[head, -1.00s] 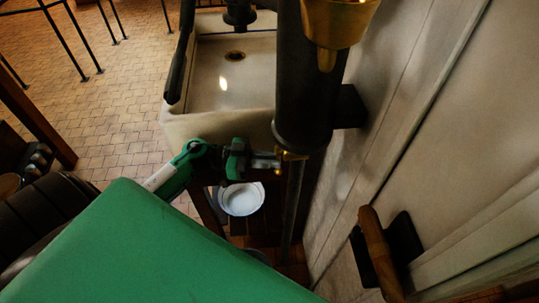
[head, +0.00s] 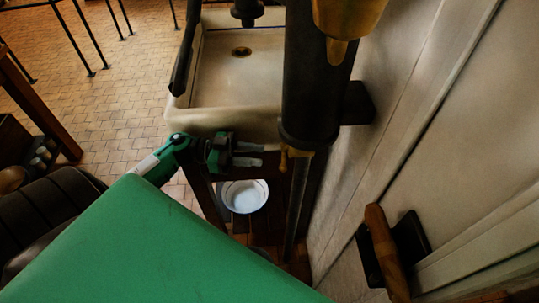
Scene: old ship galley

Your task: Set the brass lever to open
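A small brass lever (head: 284,158) shows at the left of the lower end of a thick black upright cylinder (head: 308,95). It looks short and roughly upright, and its exact setting is too small to tell. My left gripper (head: 248,154) is just left of the lever. Its two pale fingers are apart, point right toward the lever, and have nothing between them. A gap shows between the fingertips and the lever. My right gripper is not in view.
A stone sink (head: 235,75) stands behind my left gripper. A white bowl (head: 244,196) sits low below the gripper. A brass spout-like part (head: 345,20) hangs at the top. A wooden handle (head: 383,245) projects near the pale wall (head: 420,130) at the right.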

